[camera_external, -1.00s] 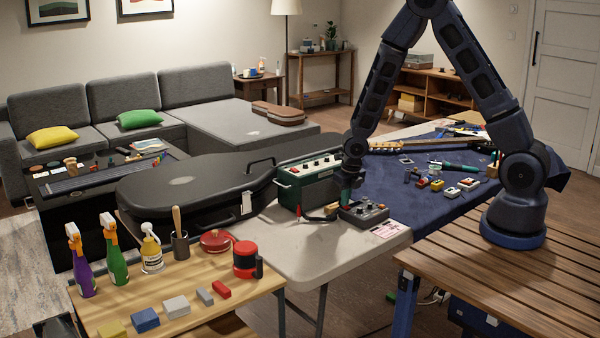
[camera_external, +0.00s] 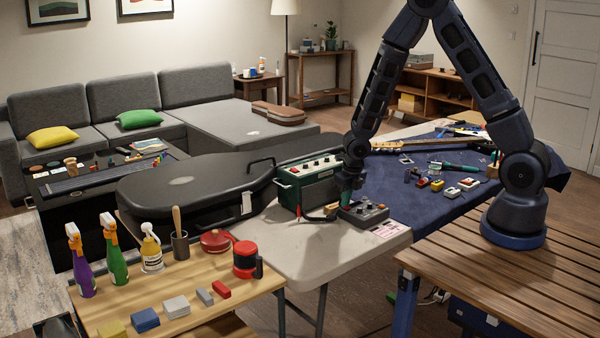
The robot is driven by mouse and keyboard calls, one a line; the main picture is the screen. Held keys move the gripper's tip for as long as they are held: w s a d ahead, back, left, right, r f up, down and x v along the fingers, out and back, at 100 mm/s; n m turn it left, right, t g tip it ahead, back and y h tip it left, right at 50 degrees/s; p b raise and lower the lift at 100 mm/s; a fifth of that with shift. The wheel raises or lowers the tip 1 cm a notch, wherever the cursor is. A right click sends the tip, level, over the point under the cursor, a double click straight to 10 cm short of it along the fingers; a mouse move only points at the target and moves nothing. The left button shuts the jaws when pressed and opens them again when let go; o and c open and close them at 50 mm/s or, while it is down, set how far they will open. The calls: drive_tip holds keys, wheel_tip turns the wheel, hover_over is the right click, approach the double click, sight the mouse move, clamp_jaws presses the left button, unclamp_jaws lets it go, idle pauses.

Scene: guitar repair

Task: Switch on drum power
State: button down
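A small dark grey box with knobs on top (camera_external: 364,215), which looks like the drum machine, lies flat on the pale folding table (camera_external: 300,250). My gripper (camera_external: 346,200) points down at the box's back left edge, very close to it. Its fingers are small and dark here, and I cannot tell whether they are open or touch the box. A power switch cannot be made out at this size.
A green amplifier (camera_external: 307,185) stands just left of my gripper. A black guitar case (camera_external: 195,190) lies behind. Several pedals (camera_external: 452,192) and a guitar (camera_external: 420,146) lie on the blue cloth (camera_external: 400,205).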

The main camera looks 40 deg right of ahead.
drive_tip(key=shift+s+d+f, duration=0.1)
drive_tip(key=shift+s+f, duration=0.25)
drive_tip(key=shift+s, duration=0.25)
wheel_tip(320, 180, up, 14)
drive_tip(key=s, duration=0.1)
drive_tip(key=shift+r, duration=0.2)
idle(0.6)
drive_tip(key=shift+w+r, duration=0.15)
drive_tip(key=shift+w, duration=0.05)
drive_tip(key=shift+w+f, duration=0.4)
drive_tip(key=shift+f, duration=1.9)
drive_tip(key=shift+w+f, duration=0.35)
drive_tip(key=shift+f, duration=1.95)
drive_tip(key=shift+w+f, duration=0.4)
drive_tip(key=shift+f, duration=1.9)
